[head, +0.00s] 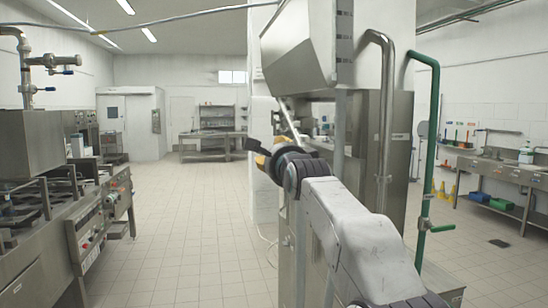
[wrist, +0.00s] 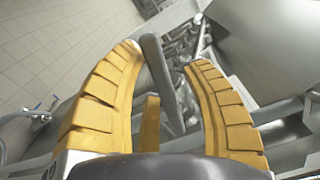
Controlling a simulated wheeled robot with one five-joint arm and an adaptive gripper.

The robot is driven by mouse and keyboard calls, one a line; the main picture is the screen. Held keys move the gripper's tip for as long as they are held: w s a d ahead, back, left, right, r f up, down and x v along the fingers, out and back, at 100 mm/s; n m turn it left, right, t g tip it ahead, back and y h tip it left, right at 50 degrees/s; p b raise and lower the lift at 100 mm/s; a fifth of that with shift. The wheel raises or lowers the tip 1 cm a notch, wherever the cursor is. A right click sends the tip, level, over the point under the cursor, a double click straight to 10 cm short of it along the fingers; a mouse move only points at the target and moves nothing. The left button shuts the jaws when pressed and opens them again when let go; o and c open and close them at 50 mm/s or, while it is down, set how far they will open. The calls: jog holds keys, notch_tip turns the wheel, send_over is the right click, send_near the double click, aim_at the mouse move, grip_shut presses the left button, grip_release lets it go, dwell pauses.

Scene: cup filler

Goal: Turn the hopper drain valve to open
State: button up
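My gripper (head: 263,161) is at the end of my arm in the middle of the head view, beside the steel hopper machine (head: 300,52). In the wrist view its yellow fingers (wrist: 163,60) are spread apart. A dark grey bar, which looks like the valve handle (wrist: 158,65), lies in the gap between them, closer to the left fingertip. I cannot tell whether a finger touches it. In the head view a dark lever-like piece (head: 254,145) shows just by the gripper. The valve body and the handle's far end are not clearly seen.
A green pipe (head: 433,120) with a green-handled valve (head: 440,228) and a steel pipe (head: 387,120) stand right of my arm. A cooking line (head: 60,215) runs along the left. The tiled floor (head: 185,220) between is clear. A sink counter (head: 505,172) is at the right wall.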

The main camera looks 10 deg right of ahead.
jog(key=shift+o, duration=0.4)
jog(key=shift+a, duration=0.1)
jog(key=shift+s, duration=0.1)
jog(key=shift+s, duration=0.25)
jog(key=s, duration=1.1)
jog(key=shift+s, duration=0.15)
